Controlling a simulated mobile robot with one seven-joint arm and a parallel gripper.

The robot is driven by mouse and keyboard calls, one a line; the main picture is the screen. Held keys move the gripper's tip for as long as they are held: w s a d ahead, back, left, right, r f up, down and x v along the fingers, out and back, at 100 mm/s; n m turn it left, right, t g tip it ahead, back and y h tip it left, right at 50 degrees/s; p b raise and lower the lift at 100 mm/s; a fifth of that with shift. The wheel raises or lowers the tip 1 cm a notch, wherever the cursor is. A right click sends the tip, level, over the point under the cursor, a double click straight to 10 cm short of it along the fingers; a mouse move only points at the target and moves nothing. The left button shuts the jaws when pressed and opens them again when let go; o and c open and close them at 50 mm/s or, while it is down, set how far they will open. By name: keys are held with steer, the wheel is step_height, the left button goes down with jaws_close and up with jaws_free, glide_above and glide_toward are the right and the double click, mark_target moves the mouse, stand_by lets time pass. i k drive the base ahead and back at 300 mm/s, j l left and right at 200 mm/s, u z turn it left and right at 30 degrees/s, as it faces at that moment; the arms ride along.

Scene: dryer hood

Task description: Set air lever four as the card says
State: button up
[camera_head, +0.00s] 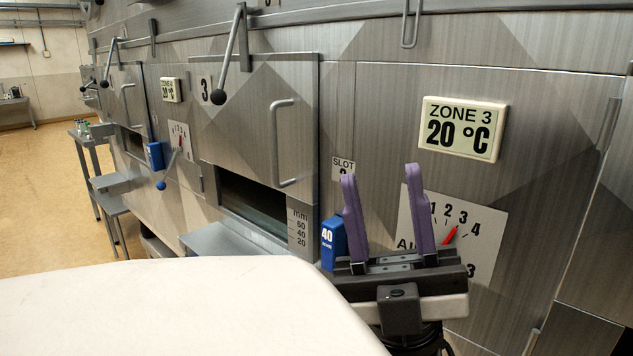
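My gripper (387,172) is at the lower right, its two purple fingers pointing up and well apart, with nothing between them. It stands in front of the near air dial plate (487,238), whose red pointer (450,235) lies near 3 and 4. My gripper hides part of this plate. A smaller dial plate (179,141) is farther left, below the zone 4 display (171,90). A lever with a blue knob (161,186) hangs at it, slanting down to the left, apart from my gripper. Its numerals are too small to read. I cannot make out an instruction card.
The zone 3 display (461,129) reads 20 °C. A blue 40 mm block (332,241) is beside my gripper. Hatch 3 (251,130) has a handle, a black-knobbed lever (218,97) and an open slot below. Open floor (40,200) lies at the left.

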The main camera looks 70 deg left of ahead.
mark_target(160, 185)
steer(key=u, duration=2.85)
steer(key=i+j+u, duration=0.1)
steer(key=i+u, duration=0.25)
steer(key=i, duration=0.6)
